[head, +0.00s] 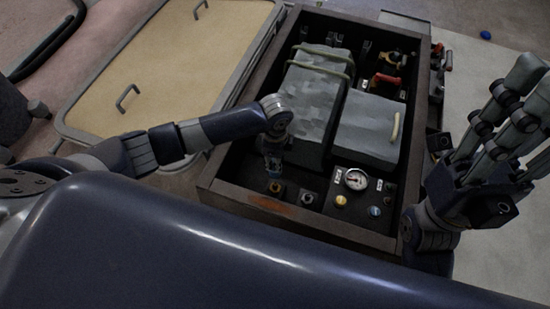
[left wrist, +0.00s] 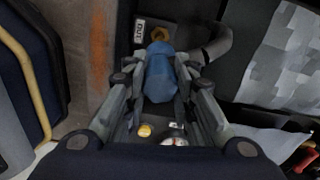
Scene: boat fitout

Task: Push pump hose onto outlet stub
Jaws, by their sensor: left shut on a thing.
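My left gripper (left wrist: 160,85) is shut on a blue hose end (left wrist: 158,76), which lies between its two fingers in the left wrist view. In the head view, this gripper (head: 273,165) points down into the near left part of a dark open box. A brass outlet stub (left wrist: 158,34) shows just beyond the blue end, beside a small label. The two look nearly in line; I cannot tell whether they touch. A brass fitting also shows below the gripper in the head view (head: 275,187). My right gripper (head: 515,100) is raised at the right, open and empty.
The box (head: 290,219) has raised dark walls. Inside stand large grey blocks (head: 368,130), a gauge (head: 356,179) and a yellow knob (head: 341,200). A grey hose (left wrist: 216,44) curves beside the right finger. A tan hatch panel (head: 165,60) lies at the left.

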